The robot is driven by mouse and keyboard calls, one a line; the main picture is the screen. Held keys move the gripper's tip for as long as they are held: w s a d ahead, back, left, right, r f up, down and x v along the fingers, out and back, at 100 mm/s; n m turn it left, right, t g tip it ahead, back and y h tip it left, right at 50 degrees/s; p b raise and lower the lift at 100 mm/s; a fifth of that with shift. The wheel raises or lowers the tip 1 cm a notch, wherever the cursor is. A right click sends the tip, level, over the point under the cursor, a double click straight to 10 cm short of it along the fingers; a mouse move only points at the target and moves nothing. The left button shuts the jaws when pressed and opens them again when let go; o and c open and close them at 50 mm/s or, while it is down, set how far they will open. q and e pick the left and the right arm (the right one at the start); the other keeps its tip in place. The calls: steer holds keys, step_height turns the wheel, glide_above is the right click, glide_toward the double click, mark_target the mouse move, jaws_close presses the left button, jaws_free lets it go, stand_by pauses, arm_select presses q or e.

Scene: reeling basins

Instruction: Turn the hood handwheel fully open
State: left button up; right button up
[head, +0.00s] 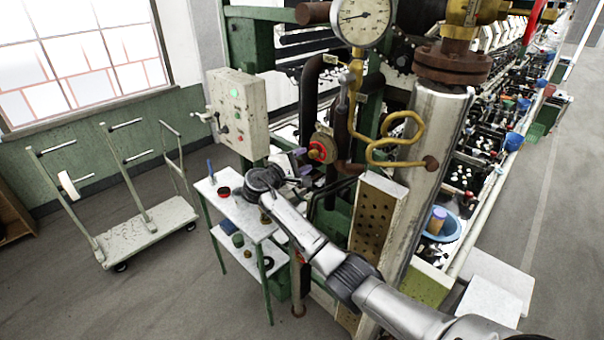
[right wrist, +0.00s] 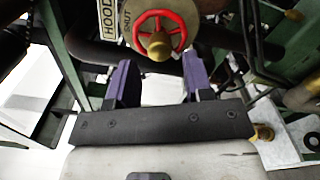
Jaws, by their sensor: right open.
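The hood handwheel (head: 318,151) is a small red wheel with a brass-coloured hub, on a round plate among the dark pipes. In the right wrist view the handwheel (right wrist: 139,23) shows at the top centre, beside a sign reading HOOD (right wrist: 107,17). My right gripper (head: 302,161) is just left of the wheel in the head view. Its two purple fingers (right wrist: 157,66) are apart, with nothing between them. The wheel lies ahead of the fingertips, and I see no contact. My left gripper is not in view.
A pressure gauge (head: 362,18) and a yellow coiled pipe (head: 397,142) are above and right of the wheel. A grey control box (head: 239,112) and a small white table (head: 237,206) stand to the left. A trolley (head: 147,234) stands on the open floor farther left.

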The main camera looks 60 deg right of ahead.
mark_target(311, 155)
steer(key=m+b, duration=0.3)
steer(key=b, duration=0.1)
steer(key=m+b, duration=0.3)
steer(key=b, duration=0.2)
steer(key=f+m+b, duration=0.1)
steer(key=m+b, duration=0.3)
steer(key=b, duration=0.1)
steer(key=m+b, duration=0.9)
steer(key=shift+r+b, duration=0.2)
steer(key=shift+b, duration=0.1)
steer(key=m+b, duration=0.1)
steer(key=m, duration=0.1)
steer(key=shift+r+m, duration=0.15)
steer(key=shift+m, duration=0.15)
steer(key=shift+r+m, duration=0.1)
steer(key=shift+m, duration=0.4)
steer(key=shift+s+d+r, duration=0.1)
steer(key=shift+d, duration=0.6)
steer(key=shift+s+d, duration=0.15)
steer(key=shift+d, duration=0.65)
steer(key=shift+c, duration=0.5)
